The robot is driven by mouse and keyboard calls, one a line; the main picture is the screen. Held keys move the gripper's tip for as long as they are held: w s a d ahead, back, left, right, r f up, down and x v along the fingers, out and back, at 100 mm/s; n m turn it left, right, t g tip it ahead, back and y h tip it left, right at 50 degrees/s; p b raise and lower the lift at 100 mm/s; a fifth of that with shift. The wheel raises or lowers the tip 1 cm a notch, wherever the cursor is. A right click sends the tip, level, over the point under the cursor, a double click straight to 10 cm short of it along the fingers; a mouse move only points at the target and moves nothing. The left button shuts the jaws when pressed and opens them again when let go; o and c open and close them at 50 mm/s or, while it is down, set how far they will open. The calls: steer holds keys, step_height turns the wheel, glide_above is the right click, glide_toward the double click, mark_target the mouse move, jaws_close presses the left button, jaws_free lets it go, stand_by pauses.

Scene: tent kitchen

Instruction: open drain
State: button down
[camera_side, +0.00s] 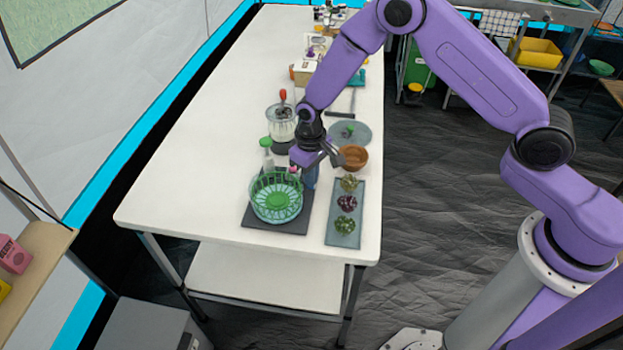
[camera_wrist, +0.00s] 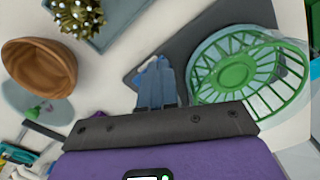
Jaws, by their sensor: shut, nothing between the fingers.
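A clear bowl with a green slotted basket (camera_side: 276,198) stands on a dark grey mat (camera_side: 290,227) near the front of the white table. The wrist view shows the green basket (camera_wrist: 236,73) from above at the right, with a solid green disc in its middle. I cannot make out a drain. A small pink part (camera_side: 293,169) shows at the bowl's far edge in the side view. My gripper (camera_side: 309,183) points down beside the bowl, to its right in the side view. In the wrist view, the blue fingers of my gripper (camera_wrist: 156,66) are together and empty, left of the basket.
A brown bowl (camera_side: 354,157), a round grey board (camera_side: 350,133) and a tray (camera_side: 344,231) with several leafy heads lie right of my gripper. A green-topped bottle (camera_side: 266,146) and a clear jar (camera_side: 282,125) stand behind the basket. The table's front left is clear.

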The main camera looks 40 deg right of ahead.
steer(key=shift+r, duration=3.45)
steer(key=s+d+r+n, duration=0.2)
steer(key=s+r+n, duration=0.3)
steer(key=s+r, duration=0.85)
steer(key=s+d+r+n, duration=0.1)
steer(key=s+d+n, duration=0.1)
steer(key=s+d, duration=0.3)
steer(key=s+d+r+n, duration=0.1)
steer(key=s+d, duration=0.4)
steer(key=s, duration=0.9)
steer(key=shift+r+n, duration=0.35)
steer(key=shift+n, duration=0.45)
